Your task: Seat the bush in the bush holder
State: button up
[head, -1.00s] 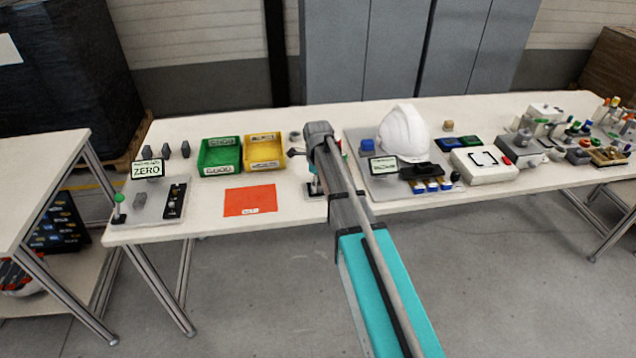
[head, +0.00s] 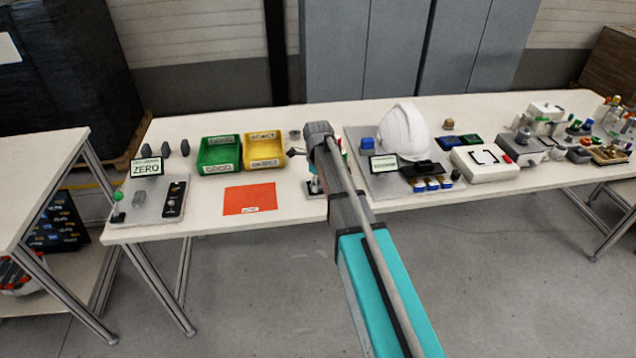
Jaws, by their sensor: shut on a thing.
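My gripper (head: 314,170) is over the middle of the table, low near the table top, mostly hidden behind my own forearm and wrist. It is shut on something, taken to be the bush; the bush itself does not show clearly. A small dark base with a pale upright part (head: 314,187) shows just left of my arm, under the gripper. This may be the bush holder, but it is too small and too covered to tell. I cannot tell whether the bush touches it.
An orange sheet (head: 250,199), a green bin (head: 219,168) and a yellow bin (head: 263,163) are left of my arm. A white helmet shell (head: 403,133) stands on a grey board (head: 384,187) at the right. A ZERO sign (head: 146,168) stands far left.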

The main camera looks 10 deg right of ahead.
dwell(0.3)
jog(key=o, duration=1)
jog(key=shift+r, duration=0.2)
notch_tip(320, 180, up, 7)
jog(key=p, duration=0.7)
jog(key=shift+f, duration=0.1)
jog(key=shift+s+a+r+n+p, duration=1)
jog(key=shift+s+a, duration=0.95)
jog(key=shift+a, duration=1.2)
jog(key=shift+s+a+r+n+p, duration=0.95)
jog(key=shift+s+a, duration=0.95)
jog(key=shift+a, duration=1.25)
jog(key=shift+s+a+r+n+p, duration=0.7)
jog(key=shift+s+a+n, duration=0.9)
jog(key=shift+a, duration=1.55)
jog(key=shift+s+m, duration=0.35)
jog(key=shift+d, duration=0.1)
